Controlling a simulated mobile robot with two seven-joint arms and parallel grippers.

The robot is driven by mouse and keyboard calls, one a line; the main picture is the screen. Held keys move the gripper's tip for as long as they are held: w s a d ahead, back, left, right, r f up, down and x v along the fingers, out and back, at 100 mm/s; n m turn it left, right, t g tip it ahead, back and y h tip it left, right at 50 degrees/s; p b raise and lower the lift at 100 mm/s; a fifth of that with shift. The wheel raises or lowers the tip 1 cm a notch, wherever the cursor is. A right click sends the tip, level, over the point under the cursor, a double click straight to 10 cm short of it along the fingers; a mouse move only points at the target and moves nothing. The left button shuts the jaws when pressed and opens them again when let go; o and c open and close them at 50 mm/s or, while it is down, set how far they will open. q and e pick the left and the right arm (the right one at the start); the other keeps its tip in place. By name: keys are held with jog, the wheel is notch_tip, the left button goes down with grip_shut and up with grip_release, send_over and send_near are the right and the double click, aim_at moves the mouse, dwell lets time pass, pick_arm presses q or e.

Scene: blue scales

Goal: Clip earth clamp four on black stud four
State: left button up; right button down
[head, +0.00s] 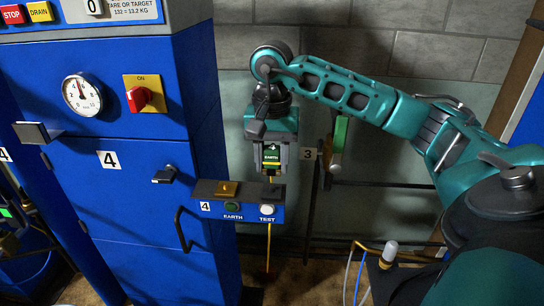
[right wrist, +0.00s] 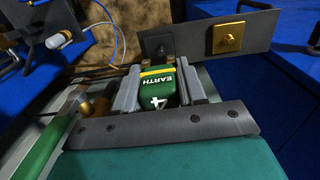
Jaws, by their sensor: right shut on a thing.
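My right gripper (head: 271,168) is shut on the green earth clamp (head: 271,157), which has a yellow band and is marked EARTH. In the right wrist view the clamp (right wrist: 157,82) also shows a 4 and sits between the fingers (right wrist: 157,86). The dark shelf of station 4 (head: 208,188) is just below the clamp in the head view. It bears a brass plate with a stud (right wrist: 228,38) and a dark square plate (right wrist: 158,48), apparently the black stud's. The clamp's tip points towards the dark plate; I cannot tell whether they touch. My left gripper is out of view.
Below the shelf are a green EARTH lamp (head: 232,207) and a white TEST button (head: 267,210). The blue cabinet (head: 130,240) with a dial and red switch (head: 138,98) stands left. A green bar (head: 340,134) hangs beside label 3 at right.

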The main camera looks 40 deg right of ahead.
aim_at(272, 187)
notch_tip(272, 187, down, 3)
jog(key=shift+f+b, duration=0.2)
jog(key=shift+b, duration=0.9)
jog(key=shift+f, duration=0.15)
dwell(0.7)
jog(key=shift+f+b, duration=0.55)
jog(key=shift+f, duration=0.05)
jog(key=c, duration=0.6)
grip_release()
jog(key=shift+o, duration=0.2)
